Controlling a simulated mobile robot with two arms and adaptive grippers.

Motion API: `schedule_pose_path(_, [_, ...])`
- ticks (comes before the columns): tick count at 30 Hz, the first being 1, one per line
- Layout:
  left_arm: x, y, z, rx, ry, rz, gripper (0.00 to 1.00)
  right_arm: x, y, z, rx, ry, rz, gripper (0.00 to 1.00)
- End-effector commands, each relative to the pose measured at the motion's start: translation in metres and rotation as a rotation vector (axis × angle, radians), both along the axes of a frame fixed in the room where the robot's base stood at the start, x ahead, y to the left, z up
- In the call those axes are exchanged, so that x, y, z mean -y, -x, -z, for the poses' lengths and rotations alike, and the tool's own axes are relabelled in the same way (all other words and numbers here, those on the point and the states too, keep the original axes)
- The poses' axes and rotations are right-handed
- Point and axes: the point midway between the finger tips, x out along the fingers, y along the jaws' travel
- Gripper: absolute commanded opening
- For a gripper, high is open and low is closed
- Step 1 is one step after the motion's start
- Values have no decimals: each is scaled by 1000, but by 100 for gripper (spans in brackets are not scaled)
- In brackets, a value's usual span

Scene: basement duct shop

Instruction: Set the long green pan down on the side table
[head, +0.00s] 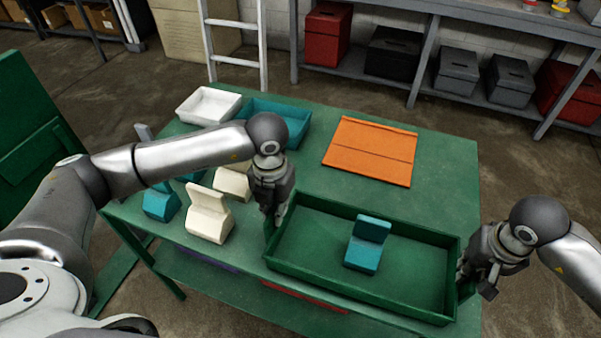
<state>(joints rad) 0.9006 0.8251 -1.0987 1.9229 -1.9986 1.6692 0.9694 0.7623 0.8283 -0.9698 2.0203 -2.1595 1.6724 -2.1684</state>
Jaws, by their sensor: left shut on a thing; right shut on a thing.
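The long green pan (300,267) is a shallow rectangular tray at the front right of the green table (455,165). A teal block-shaped piece (368,243) stands inside it. My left gripper (272,215) is shut on the pan's left end wall. My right gripper (468,278) is shut on the pan's right end wall. The pan looks about level and overlaps the table's front edge in the picture. I cannot tell whether its underside touches the tabletop.
An orange panel (370,150) lies on the table behind the pan. A white tray (208,106) and a teal tray (262,112) sit at the back left. Cream pieces (208,214) and teal pieces (160,202) stand at the left. A grey shelf (480,18) with boxes stands behind.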

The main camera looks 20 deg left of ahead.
Motion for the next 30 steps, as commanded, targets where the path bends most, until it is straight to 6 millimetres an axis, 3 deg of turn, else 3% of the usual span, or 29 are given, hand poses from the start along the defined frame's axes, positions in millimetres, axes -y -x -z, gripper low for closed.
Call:
schedule_pose_path(1, [-1, 0, 3, 0, -2, -1, 14, 1, 0, 3, 0, 2, 1, 14])
schedule_pose_path(6, [-1, 0, 1, 0, -2, -1, 34, 1, 0, 1, 0, 2, 1, 34])
schedule_pose_path(17, [0, 0, -3, 1, 0, 0, 34, 0, 0, 1, 0, 0, 0, 34])
schedule_pose_path(20, [0, -1, -14, 4, 1, 0, 34, 0, 0, 1, 0, 0, 0, 34])
schedule_pose_path(30, [0, -2, -85, 5, 0, -1, 34, 0, 0, 1, 0, 0, 0, 34])
